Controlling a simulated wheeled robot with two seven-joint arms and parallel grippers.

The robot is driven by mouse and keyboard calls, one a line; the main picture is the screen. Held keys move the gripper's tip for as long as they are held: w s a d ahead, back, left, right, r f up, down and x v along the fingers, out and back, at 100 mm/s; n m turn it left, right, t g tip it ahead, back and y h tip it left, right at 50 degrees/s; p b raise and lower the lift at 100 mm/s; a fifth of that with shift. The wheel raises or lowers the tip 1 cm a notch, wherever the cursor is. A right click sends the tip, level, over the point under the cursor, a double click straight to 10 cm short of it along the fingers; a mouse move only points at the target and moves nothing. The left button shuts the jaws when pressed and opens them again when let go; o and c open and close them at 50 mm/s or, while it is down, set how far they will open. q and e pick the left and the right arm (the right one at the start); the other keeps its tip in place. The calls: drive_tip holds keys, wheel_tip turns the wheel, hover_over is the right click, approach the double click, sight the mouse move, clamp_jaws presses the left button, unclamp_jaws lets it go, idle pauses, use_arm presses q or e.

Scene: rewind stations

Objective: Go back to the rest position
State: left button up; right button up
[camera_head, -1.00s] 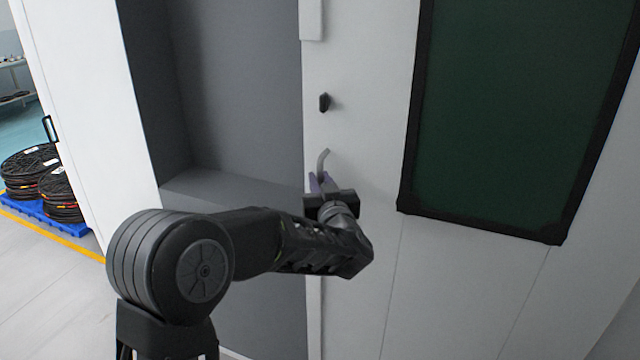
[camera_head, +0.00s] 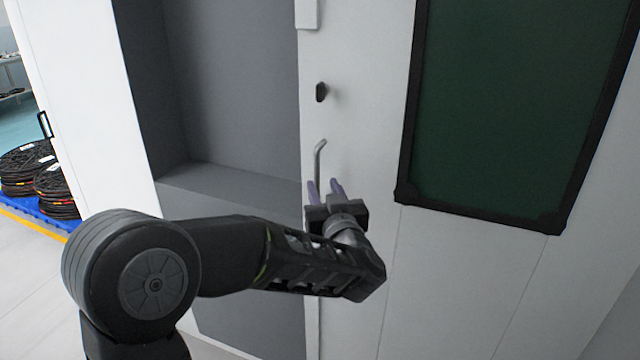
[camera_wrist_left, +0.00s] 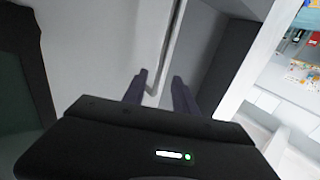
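My left gripper (camera_head: 325,188) is in front of the white cabinet door, just below the upper end of a slim metal handle (camera_head: 319,158). Its two purple-grey fingers are spread apart with a gap between them, and nothing is held. In the left wrist view the open fingers (camera_wrist_left: 157,92) point toward the handle bar (camera_wrist_left: 172,45), whose end shows in the gap between the fingertips. Whether the fingers touch the handle cannot be told. My right gripper is not in any view.
The white door (camera_head: 365,120) carries a dark green window (camera_head: 510,100) with a black frame and a small black knob (camera_head: 321,92). A grey open recess (camera_head: 235,90) lies left of it. Black spools (camera_head: 57,190) sit on a blue pallet (camera_head: 52,217) at far left.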

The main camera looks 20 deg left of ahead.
use_arm(q)
drive_tip(key=shift+s+d, duration=0.25)
drive_tip(key=shift+s, duration=0.15)
drive_tip(key=w+d+f+m+h, duration=0.2)
drive_tip(key=d+f+m+h, duration=0.1)
drive_tip(key=d+f+h, duration=0.7)
drive_tip(key=s+d+f+m+g+h, duration=0.1)
drive_tip(key=s+d+f+g, duration=0.2)
drive_tip(key=f, duration=0.6)
drive_tip(key=s+d+f+m+g+h, duration=0.1)
drive_tip(key=s+d+f, duration=0.35)
drive_tip(key=f, duration=0.45)
drive_tip(key=s+d+f+g+h, duration=0.1)
drive_tip(key=s+f+g, duration=0.4)
drive_tip(key=s+f, duration=0.6)
drive_tip(key=s+f+g+h, duration=0.1)
drive_tip(key=s+f+g, duration=0.4)
drive_tip(key=s+f, duration=0.6)
drive_tip(key=s, duration=0.6)
drive_tip(key=shift+s+d+h, duration=0.2)
drive_tip(key=shift+d+h, duration=0.1)
drive_tip(key=shift+d, duration=0.05)
